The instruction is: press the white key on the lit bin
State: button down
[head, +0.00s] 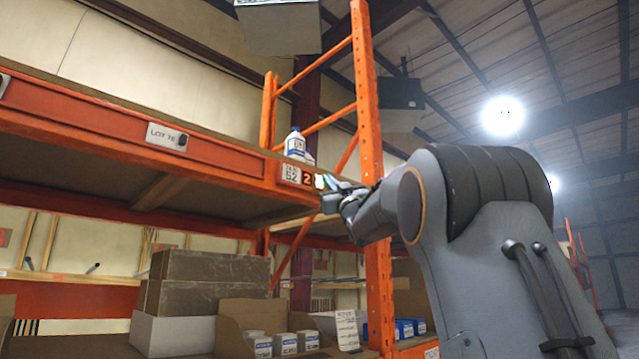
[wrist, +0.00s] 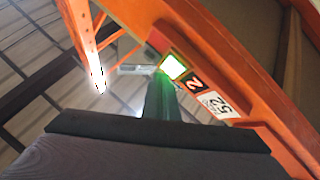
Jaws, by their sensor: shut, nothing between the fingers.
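The lit pick module sits on the orange shelf beam, with a red digit 2 on its black display (head: 307,178) and a glowing white key (head: 320,181) with a green tint at its right end. In the wrist view the white key (wrist: 174,66) shines bright, beside the display (wrist: 195,83). My gripper (head: 329,192) is at the key, its fingers shut and empty. In the wrist view the fingers (wrist: 161,92) are lit green and their tips lie at the key's lower left edge. I cannot tell if they touch it.
An orange upright (head: 367,100) stands just behind my gripper. A white and blue bottle (head: 295,143) stands on the shelf above the module. Another label holder, LOT 76 (head: 166,136), is farther left on the beam. Brown boxes (head: 205,298) and small cartons fill the lower shelf.

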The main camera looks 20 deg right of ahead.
jog(key=shift+w, duration=0.1)
dwell(0.6)
jog(key=shift+w+a, duration=0.15)
jog(key=shift+w, duration=0.2)
jog(key=shift+w+a, duration=0.15)
jog(key=shift+w, duration=0.25)
dwell(0.6)
dwell(0.4)
jog(key=shift+s+d+b, duration=0.3)
jog(key=shift+s+b, duration=0.3)
jog(key=shift+s, duration=0.2)
jog(key=s, duration=0.1)
jog(key=s+d+b, duration=0.1)
jog(key=s, duration=0.2)
jog(key=shift+s+d+b, duration=0.35)
